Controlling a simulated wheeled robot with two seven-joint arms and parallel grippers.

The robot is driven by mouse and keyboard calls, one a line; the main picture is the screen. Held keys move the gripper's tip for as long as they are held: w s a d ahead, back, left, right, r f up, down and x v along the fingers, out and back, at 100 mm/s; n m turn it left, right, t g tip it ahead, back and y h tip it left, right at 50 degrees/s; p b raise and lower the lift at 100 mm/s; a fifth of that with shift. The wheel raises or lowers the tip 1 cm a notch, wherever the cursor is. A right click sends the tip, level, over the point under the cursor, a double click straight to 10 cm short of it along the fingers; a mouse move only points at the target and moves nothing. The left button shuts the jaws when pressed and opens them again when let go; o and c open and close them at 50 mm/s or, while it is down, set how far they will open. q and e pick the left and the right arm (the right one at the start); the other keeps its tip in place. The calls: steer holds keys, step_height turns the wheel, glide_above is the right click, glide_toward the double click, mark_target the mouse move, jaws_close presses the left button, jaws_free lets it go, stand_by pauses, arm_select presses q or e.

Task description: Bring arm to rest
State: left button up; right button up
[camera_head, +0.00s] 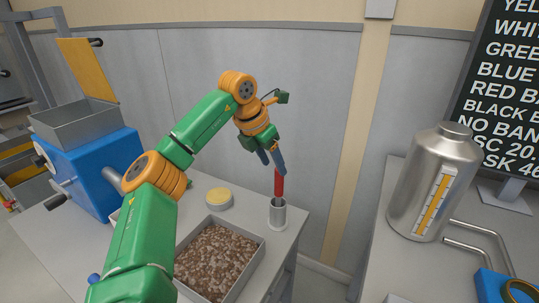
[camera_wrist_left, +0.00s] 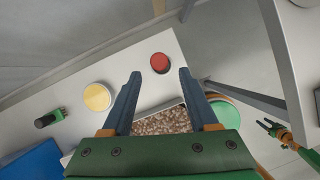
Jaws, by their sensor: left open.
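My left gripper (camera_head: 272,158) is open, above and close to a red cylindrical handle (camera_head: 278,182) standing upright in a small metal cup (camera_head: 277,214) at the table's right corner. In the left wrist view, the round red top (camera_wrist_left: 159,63) shows beyond and between the parted fingertips (camera_wrist_left: 160,76), with nothing gripped. My left arm reaches up and over from the lower left. My right gripper (camera_wrist_left: 268,126) shows small at the right of the left wrist view, its two fingers apart and empty.
A tray of brown pellets (camera_head: 215,258) and a yellow-lidded round container (camera_head: 219,199) share the table with a blue hopper machine (camera_head: 95,170). A metal canister (camera_head: 435,180) stands on the right bench. A gap separates the benches.

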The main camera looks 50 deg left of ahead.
arm_select(q)
steer(key=shift+v, duration=1.7)
